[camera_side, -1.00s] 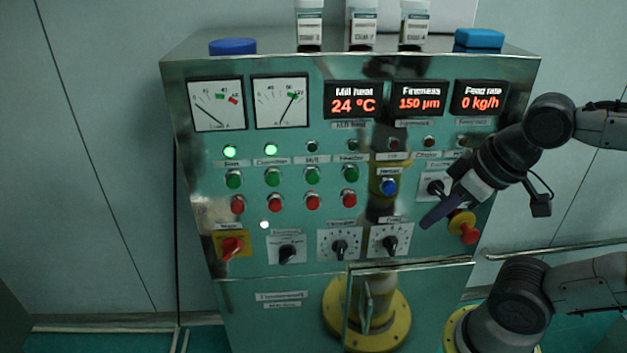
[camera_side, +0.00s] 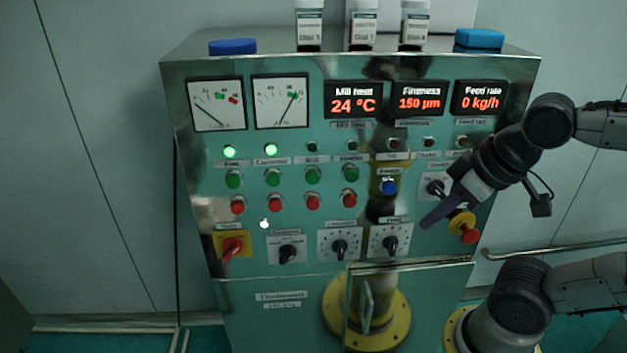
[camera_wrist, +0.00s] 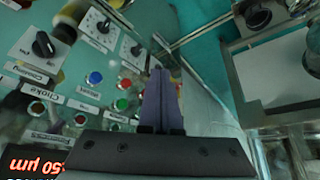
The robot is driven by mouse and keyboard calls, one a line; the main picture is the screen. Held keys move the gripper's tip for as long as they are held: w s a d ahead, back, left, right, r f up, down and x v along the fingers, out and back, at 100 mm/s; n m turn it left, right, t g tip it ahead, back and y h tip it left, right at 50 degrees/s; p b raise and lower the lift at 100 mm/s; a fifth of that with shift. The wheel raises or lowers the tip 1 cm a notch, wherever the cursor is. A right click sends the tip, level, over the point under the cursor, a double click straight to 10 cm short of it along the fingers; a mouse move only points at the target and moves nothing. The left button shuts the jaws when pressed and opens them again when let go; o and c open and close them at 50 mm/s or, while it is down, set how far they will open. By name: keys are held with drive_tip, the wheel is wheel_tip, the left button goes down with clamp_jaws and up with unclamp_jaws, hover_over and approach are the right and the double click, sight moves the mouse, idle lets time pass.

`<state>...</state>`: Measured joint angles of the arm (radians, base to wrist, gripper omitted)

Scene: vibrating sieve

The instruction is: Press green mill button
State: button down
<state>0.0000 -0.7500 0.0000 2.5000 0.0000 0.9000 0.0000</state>
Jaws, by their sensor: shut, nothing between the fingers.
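The green mill button (camera_side: 312,175) is on the front of the steel control panel in the side view. It is third from the left in the row of green buttons, with a red button (camera_side: 313,201) below it and a dark lamp above it. My gripper (camera_side: 427,222) is in front of the panel's right part, to the right of and lower than the green mill button and well apart from it. Its purple fingers are shut and empty. The wrist view shows the shut fingers (camera_wrist: 160,75) over the panel; I cannot tell there which green button is the mill one.
A blue button (camera_side: 388,186) lies between my gripper and the green row. A red-and-yellow emergency stop (camera_side: 465,228) is just right of my fingertips. Rotary knobs (camera_side: 340,248) line the lower panel. Two green lamps (camera_side: 271,150) are lit at the left.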

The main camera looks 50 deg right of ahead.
sight(313, 178)
drive_tip(key=shift+w, duration=0.1)
drive_tip(key=w+a+r+m+t, duration=0.1)
drive_tip(key=w+r+m+t, duration=0.2)
drive_tip(key=w+t, duration=0.35)
drive_tip(key=w+a+r+m+t, duration=0.1)
drive_tip(key=w+r+m+t, duration=0.25)
drive_tip(key=w, duration=0.65)
drive_tip(key=a+f, duration=0.3)
drive_tip(key=f, duration=0.9)
drive_tip(key=shift+w+a+m+t, duration=0.3)
drive_tip(key=shift+a+m+t, duration=0.05)
drive_tip(key=shift+t, duration=0.05)
drive_tip(key=shift+f, duration=0.1)
drive_tip(key=shift+w+d, duration=3.1)
drive_tip(key=shift+w+d, duration=0.15)
